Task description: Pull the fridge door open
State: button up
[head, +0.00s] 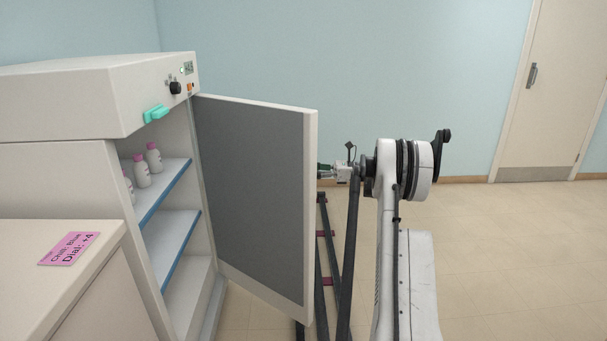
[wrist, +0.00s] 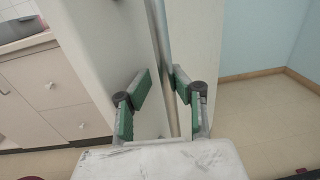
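The fridge (head: 60,95) stands at the left in the head view. Its door (head: 250,190) is swung wide open, with the grey inner panel facing the camera. In the wrist view the door's pale outer face (wrist: 115,45) carries a long vertical bar handle (wrist: 161,45). My gripper (wrist: 160,85) has its green-padded fingers apart, one on each side of the bar. The bar is close to the right finger, and a gap shows on the left. In the head view my gripper (head: 325,172) is at the door's free edge, its fingertips partly hidden behind the door.
Pink-capped bottles (head: 153,158) stand on the upper blue-edged shelf (head: 165,188). A counter (head: 30,250) with a pink note (head: 69,248) is at the front left. The floor at right (head: 510,260) is clear.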

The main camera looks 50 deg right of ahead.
jog(key=shift+o, duration=1.4)
jog(key=shift+s+a+r, duration=0.15)
jog(key=shift+a+r, duration=0.1)
jog(key=shift+o, duration=0.3)
jog(key=v, duration=1.1)
jog(key=shift+s+d, duration=0.25)
jog(key=shift+d, duration=0.05)
jog(key=shift+c, duration=0.3)
